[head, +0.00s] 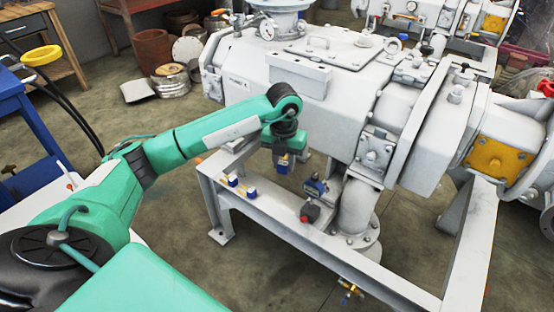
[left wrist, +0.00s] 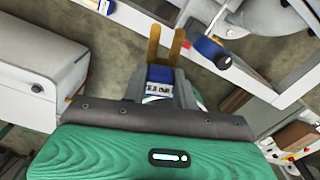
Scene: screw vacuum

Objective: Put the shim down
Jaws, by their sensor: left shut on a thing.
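The shim is a forked brass piece with a blue and white labelled grip. In the left wrist view the shim (left wrist: 160,74) sits between the jaws of my left gripper (left wrist: 160,92), its two brass prongs pointing away from me. In the head view my left gripper (head: 284,148) points down, shut on the shim (head: 283,164). It is above the inner side of the white frame beam (head: 270,222). The shim hangs in the air, apart from the beam as far as I can tell. My right gripper is not in view.
Two small blue and white pieces (head: 241,187) lie on the beam left of the gripper. A blue dial gauge (head: 315,186) and a red-topped piece (head: 310,212) are to the right. The large white pump body (head: 310,110) stands close behind. Bare beam runs toward the front right.

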